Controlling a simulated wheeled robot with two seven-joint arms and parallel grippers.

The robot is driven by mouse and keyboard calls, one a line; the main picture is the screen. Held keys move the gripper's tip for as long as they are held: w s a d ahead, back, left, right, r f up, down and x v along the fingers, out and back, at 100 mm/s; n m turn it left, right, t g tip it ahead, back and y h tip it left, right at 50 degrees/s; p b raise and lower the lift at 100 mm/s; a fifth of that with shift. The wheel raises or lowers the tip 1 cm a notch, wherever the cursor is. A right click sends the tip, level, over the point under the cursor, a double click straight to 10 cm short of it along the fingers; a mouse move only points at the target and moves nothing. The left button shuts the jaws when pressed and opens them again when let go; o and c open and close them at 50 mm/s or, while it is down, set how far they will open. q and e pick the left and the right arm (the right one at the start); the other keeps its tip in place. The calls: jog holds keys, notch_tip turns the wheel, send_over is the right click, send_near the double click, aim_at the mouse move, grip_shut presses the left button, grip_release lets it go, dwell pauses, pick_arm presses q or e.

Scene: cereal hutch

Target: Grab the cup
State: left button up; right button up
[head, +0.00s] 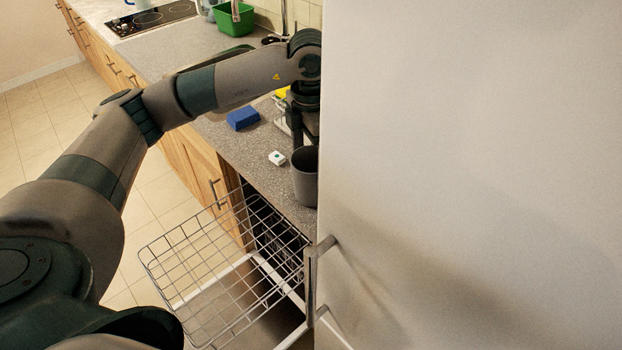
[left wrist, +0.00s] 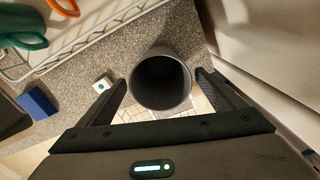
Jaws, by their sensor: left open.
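A dark grey cup (head: 305,176) stands upright on the speckled counter, close to the tall white panel. In the left wrist view the cup (left wrist: 160,80) shows from above, its dark opening facing the camera. My left gripper (head: 303,140) is above and behind the cup in the head view, partly hidden by the panel edge. In the left wrist view my left gripper (left wrist: 160,95) is open, with one finger on each side of the cup and a gap showing beside it. My right gripper is not in view.
A pulled-out wire dishwasher rack (head: 225,265) lies below the counter edge. A small white block (head: 277,158) and a blue sponge-like block (head: 243,118) lie on the counter. A dish rack (left wrist: 90,40) with a teal mug (left wrist: 22,25) is beside the cup. The white panel (head: 470,150) blocks the right.

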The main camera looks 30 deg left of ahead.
aim_at(311, 171)
pick_arm(q)
notch_tip(311, 171, down, 4)
jog(key=shift+d+r+p, duration=0.1)
jog(key=shift+r+p, duration=0.05)
jog(key=shift+p, duration=0.95)
jog(key=shift+f, duration=0.45)
jog(key=c, duration=1.2)
